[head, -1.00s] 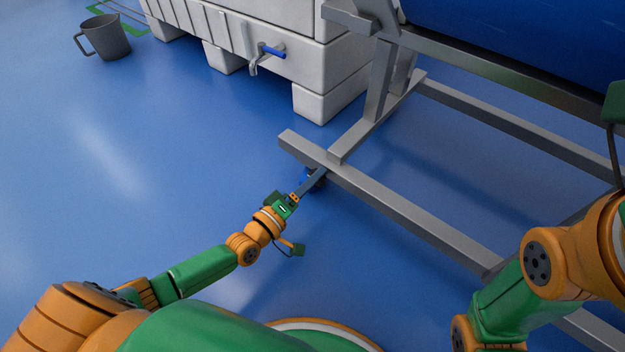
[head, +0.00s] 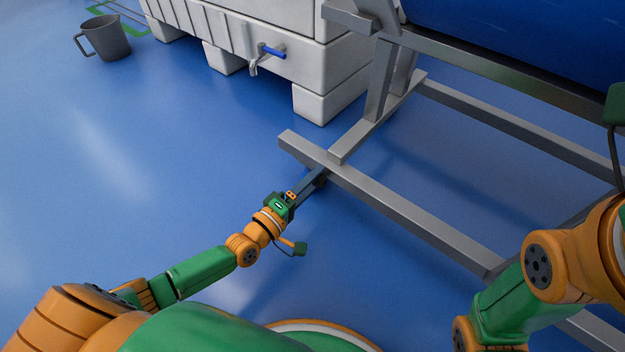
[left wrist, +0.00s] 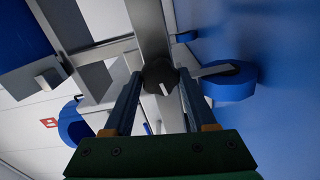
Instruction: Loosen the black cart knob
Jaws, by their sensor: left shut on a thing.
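The black cart knob (left wrist: 159,76) shows in the left wrist view, with a pale mark on its face, in front of a grey frame bar. My left gripper's two fingers (left wrist: 160,78) stand on either side of it, and the gripper is shut on it. In the head view my left gripper (head: 314,180) reaches the corner of the grey cart frame (head: 400,212) low over the floor. The knob is hidden there behind the fingers. My right arm is at the right edge of the head view, and its gripper is not visible.
A blue wheel (left wrist: 230,84) sits close beside the knob. A blue drum (head: 530,35) lies on the frame. A white tub (head: 290,60) with a blue-handled tap (head: 268,53) stands behind. A grey bucket (head: 106,38) is far left.

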